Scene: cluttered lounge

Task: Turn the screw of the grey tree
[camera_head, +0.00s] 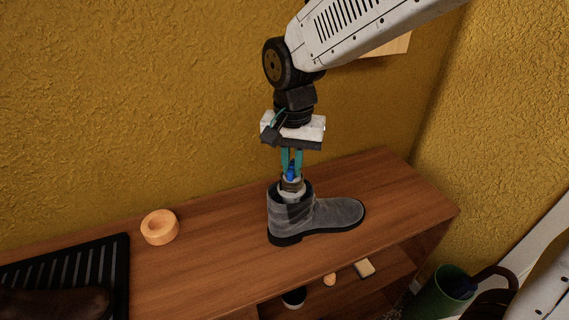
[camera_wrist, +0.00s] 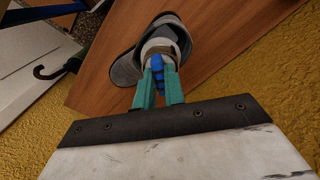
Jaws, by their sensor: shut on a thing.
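A grey ankle boot (camera_head: 330,215) stands upright on the wooden shelf top, toe to the right. The pale grey tree (camera_head: 291,194) sticks up out of the boot's opening; it also shows in the wrist view (camera_wrist: 158,44). The blue screw (camera_head: 291,173) is at the top of the tree, and it shows in the wrist view (camera_wrist: 157,66). My gripper (camera_head: 291,168) points down from above with its teal fingers shut on the screw, one on each side. The tree's lower part is hidden inside the boot.
A round wooden ring (camera_head: 160,227) and a black slatted tray (camera_head: 75,268) with a dark brown item lie to the left. Small things sit on the lower shelf (camera_head: 345,285). A green bin (camera_head: 440,292) stands right. The yellow wall (camera_head: 130,110) is close behind.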

